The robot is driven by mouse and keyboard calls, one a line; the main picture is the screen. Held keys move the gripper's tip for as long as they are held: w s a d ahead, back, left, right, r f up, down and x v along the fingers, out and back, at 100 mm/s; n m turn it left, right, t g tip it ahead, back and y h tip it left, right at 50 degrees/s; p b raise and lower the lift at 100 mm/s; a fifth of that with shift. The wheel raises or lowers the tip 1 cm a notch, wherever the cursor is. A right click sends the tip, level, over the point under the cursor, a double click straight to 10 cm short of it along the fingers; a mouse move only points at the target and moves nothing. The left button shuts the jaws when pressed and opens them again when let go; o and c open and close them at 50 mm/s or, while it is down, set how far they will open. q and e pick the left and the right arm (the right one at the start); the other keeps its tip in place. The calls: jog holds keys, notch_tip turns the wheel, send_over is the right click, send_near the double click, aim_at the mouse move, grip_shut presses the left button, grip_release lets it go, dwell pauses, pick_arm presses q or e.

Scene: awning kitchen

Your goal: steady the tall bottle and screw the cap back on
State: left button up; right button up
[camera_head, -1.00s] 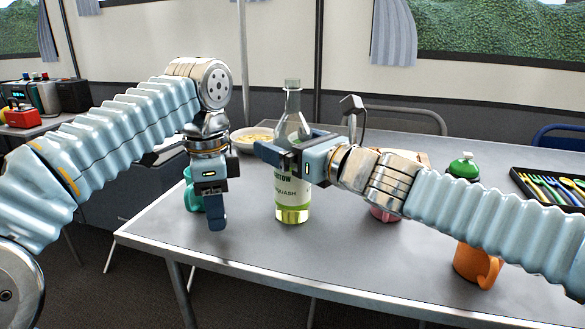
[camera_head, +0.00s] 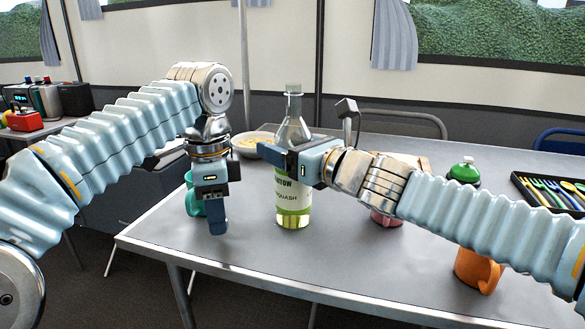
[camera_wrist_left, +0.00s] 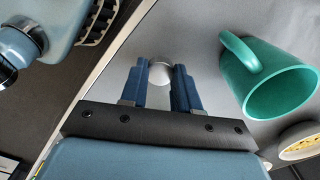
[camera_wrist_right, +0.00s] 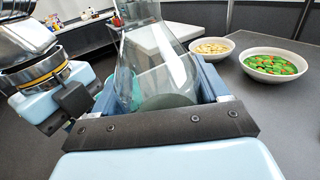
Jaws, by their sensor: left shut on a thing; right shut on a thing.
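The tall clear bottle (camera_head: 292,206), with a pale label and yellow-green squash, stands upright on the table; its narrow neck top looks like bare glass. My right gripper (camera_head: 283,150) is shut on the bottle's upper body from the right, one finger in front; the glass also fills the jaws in the right wrist view (camera_wrist_right: 150,65). My left gripper (camera_head: 217,229) points down, left of the bottle and apart from it. In the left wrist view its fingers are shut on a small round silvery cap (camera_wrist_left: 160,73); the cap is hard to make out in the head view.
A teal mug (camera_head: 193,202) stands close behind my left gripper. Bowls (camera_wrist_right: 275,66) stand behind the bottle. An orange mug (camera_head: 474,272), a green-topped container (camera_head: 463,170) and a cutlery tray (camera_head: 525,190) are at right. The front middle of the table (camera_head: 370,270) is clear.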

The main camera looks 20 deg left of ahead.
pick_arm(q)
jog(key=shift+r, duration=0.15)
pick_arm(e)
jog(key=shift+r, duration=0.15)
